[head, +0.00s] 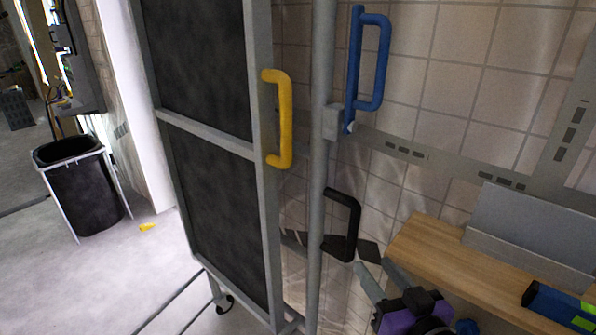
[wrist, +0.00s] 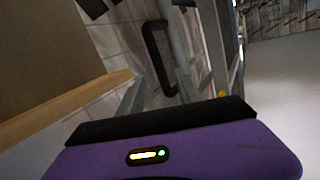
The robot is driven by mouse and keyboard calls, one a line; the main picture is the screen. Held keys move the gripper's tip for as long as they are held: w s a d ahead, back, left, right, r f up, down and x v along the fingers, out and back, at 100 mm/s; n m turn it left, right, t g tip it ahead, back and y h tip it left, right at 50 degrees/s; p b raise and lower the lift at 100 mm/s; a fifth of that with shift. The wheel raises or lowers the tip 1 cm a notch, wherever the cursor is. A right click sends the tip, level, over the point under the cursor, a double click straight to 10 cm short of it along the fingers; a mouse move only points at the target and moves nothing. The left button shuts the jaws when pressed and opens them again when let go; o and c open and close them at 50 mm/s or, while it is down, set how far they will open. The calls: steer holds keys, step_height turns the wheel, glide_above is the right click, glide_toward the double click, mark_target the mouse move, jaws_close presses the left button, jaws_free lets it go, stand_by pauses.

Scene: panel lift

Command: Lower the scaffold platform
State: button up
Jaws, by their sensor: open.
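A tall grey frame with dark panels (head: 205,75) stands left of centre in the head view, with a caster at its foot. A yellow handle (head: 284,120) is on its right edge. A blue handle (head: 380,62) is beside the grey upright post (head: 318,170), and a black handle (head: 354,225) is lower on that post. The black handle also shows in the wrist view (wrist: 150,58). My gripper (head: 376,268) is open and empty, below and right of the black handle and apart from it. I cannot tell which part is the platform.
A wooden bench top (head: 430,250) with a grey metal piece (head: 530,225) and a blue tool (head: 560,305) is close on the right. A tiled wall (head: 470,75) stands behind. A black bin (head: 85,190) is at left, with mostly clear floor near it.

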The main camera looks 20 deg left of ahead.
steer(key=w+a+r+n+g+y+p, duration=0.1)
steer(key=a+r+n+y, duration=0.1)
steer(key=a+r, duration=0.35)
steer(key=w+a+r+n+g+y+p, duration=0.1)
steer(key=w+a+r+y, duration=0.15)
steer(key=r, duration=0.55)
steer(key=n+g+y, duration=0.1)
steer(key=n+g, duration=0.1)
steer(key=n, duration=0.1)
glide_toward(290, 126)
steer(key=x, duration=0.4)
steer(key=p+x, duration=0.2)
steer(key=x, duration=0.3)
steer(key=shift+w+a, duration=0.1)
steer(key=shift+a, duration=0.15)
steer(key=shift+p+x, duration=0.3)
steer(key=shift+x, duration=0.5)
steer(key=shift+f, duration=0.1)
steer(key=shift+c, duration=0.2)
jaws_close()
